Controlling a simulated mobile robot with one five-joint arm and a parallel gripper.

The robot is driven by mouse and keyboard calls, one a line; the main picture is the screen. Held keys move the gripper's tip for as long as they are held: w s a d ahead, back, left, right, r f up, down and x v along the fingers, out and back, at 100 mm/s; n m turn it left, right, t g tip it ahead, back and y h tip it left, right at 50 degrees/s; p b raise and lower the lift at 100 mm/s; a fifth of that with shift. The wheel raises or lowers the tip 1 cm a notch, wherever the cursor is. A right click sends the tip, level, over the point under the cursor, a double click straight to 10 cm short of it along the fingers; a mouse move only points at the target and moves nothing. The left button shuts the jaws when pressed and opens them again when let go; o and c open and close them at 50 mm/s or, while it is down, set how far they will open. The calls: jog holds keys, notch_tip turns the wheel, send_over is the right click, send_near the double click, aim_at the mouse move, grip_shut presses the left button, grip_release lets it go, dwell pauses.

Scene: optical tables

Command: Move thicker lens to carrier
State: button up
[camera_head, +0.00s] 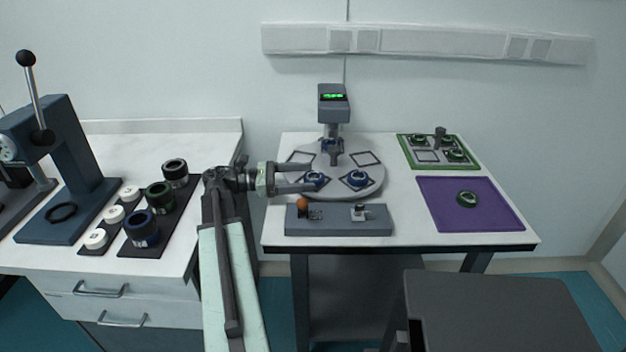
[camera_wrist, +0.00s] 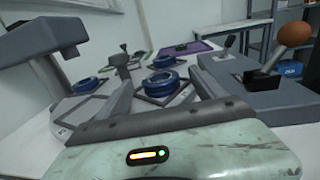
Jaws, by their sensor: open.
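Two blue-ringed lenses (camera_head: 315,179) (camera_head: 357,179) sit in square frames on the front of a round grey plate (camera_head: 345,193). Blue rings also show in the wrist view (camera_wrist: 160,84). Green-ringed lenses (camera_head: 454,155) (camera_head: 419,139) sit on a green-edged tray (camera_head: 403,151), and another green-ringed lens (camera_head: 467,199) lies on a purple mat (camera_head: 437,216). My gripper (camera_head: 313,177) is open and empty, its fingers reaching in from the left over the plate, near the left front lens. I cannot tell which lens is thicker, nor which holder is the carrier.
A grey instrument with a green display (camera_head: 333,97) stands at the plate's back. A grey control box (camera_head: 338,220) with an orange-knobbed lever (camera_head: 302,203) stands in front. The left bench holds a press (camera_head: 62,170) and several ringed parts (camera_head: 160,196). Free tabletop lies right of the plate.

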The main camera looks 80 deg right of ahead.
aim_at(305, 176)
jog(key=shift+s, duration=0.4)
jog(key=c, duration=1.7)
jog(key=shift+o, duration=0.2)
jog(key=shift+r, duration=0.15)
notch_tip(305, 176, up, 19)
jog(key=p, duration=1.9)
